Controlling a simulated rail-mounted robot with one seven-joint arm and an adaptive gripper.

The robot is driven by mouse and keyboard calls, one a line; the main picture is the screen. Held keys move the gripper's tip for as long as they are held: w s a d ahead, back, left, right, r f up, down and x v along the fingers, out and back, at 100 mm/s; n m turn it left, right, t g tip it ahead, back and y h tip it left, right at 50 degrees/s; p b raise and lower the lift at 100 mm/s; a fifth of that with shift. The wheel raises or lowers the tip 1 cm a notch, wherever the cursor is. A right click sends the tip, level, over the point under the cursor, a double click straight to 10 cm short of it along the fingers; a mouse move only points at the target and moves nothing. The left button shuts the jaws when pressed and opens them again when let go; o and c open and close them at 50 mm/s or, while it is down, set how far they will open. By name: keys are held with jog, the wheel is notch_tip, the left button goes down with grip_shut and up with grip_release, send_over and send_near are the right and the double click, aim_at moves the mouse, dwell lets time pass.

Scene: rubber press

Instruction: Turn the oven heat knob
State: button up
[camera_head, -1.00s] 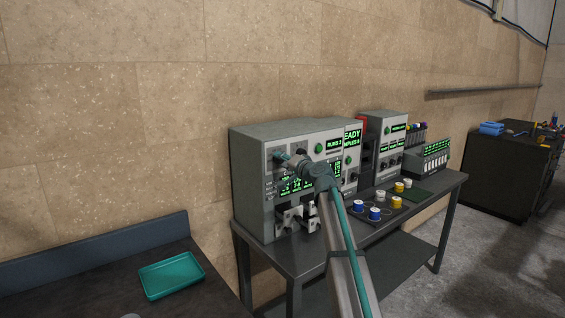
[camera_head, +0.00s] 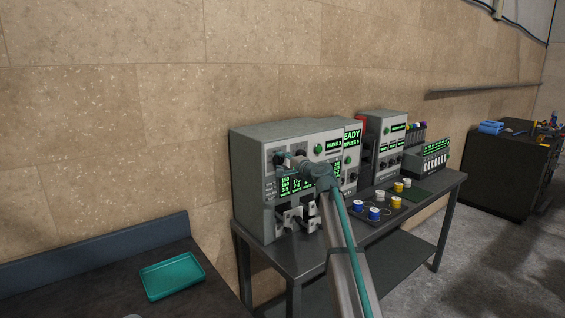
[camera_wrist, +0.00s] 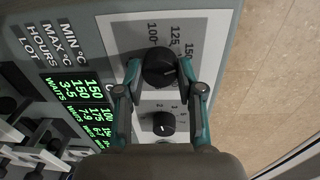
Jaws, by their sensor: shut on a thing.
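The oven (camera_head: 285,130) is a grey box with green displays at the left end of a dark bench. Its large round black knob (camera_wrist: 160,68) shows in the wrist view, with a scale marked 100, 125 and 150 around it. My gripper (camera_wrist: 160,73) has one teal fingertip on each side of this knob and is shut on it. The knob's small light pointer mark shows near its lower right edge. In the head view, my gripper (camera_head: 284,160) is at the upper left of the oven's front, and it hides the knob there.
A smaller black knob (camera_wrist: 164,123) sits just below the held one in the wrist view. Green readouts (camera_wrist: 85,100) are to its left. Other grey devices (camera_head: 385,140) and several white, blue and yellow spools (camera_head: 375,213) stand to the right. A teal tray (camera_head: 172,275) lies at lower left.

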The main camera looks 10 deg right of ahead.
dwell(0.3)
jog(key=o, duration=1.1)
jog(key=shift+o, duration=0.2)
jog(key=shift+s, duration=0.1)
jog(key=v, duration=1.2)
